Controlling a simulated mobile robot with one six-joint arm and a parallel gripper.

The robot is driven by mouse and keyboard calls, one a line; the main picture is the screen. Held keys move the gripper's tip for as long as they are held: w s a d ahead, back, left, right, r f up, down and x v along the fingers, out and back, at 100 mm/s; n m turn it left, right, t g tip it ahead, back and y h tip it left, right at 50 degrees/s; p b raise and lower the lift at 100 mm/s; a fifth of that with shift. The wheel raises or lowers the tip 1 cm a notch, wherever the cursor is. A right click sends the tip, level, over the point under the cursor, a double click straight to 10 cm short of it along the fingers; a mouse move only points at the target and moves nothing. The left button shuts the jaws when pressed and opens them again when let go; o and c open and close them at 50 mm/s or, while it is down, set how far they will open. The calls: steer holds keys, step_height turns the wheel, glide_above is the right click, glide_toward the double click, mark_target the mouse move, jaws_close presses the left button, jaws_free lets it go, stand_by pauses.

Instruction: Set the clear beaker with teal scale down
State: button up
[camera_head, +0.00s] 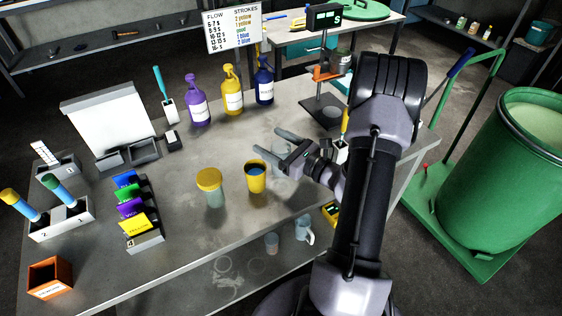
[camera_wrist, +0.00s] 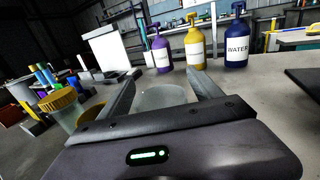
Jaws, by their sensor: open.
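A clear beaker (camera_head: 281,163) stands on the grey workbench (camera_head: 180,235), right behind the yellow cup, partly hidden by my gripper. In the wrist view the clear beaker (camera_wrist: 165,97) shows between the two fingers, its lower part hidden by the gripper body. I cannot make out its teal scale. My gripper (camera_head: 268,143) is open, with its fingers spread on either side of the beaker; the spread fingers also show in the wrist view (camera_wrist: 162,78). I cannot tell whether either finger touches the glass.
A yellow cup (camera_head: 255,178) with dark blue inside and a yellow-lidded jar (camera_head: 210,188) stand close left. Purple (camera_head: 197,104), yellow (camera_head: 232,95) and blue (camera_head: 264,84) bottles line the back. A stand with a display (camera_head: 324,17) is behind right. Bench behind the jar is clear.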

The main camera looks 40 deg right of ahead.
jaws_close()
steer(key=shift+r, duration=0.1)
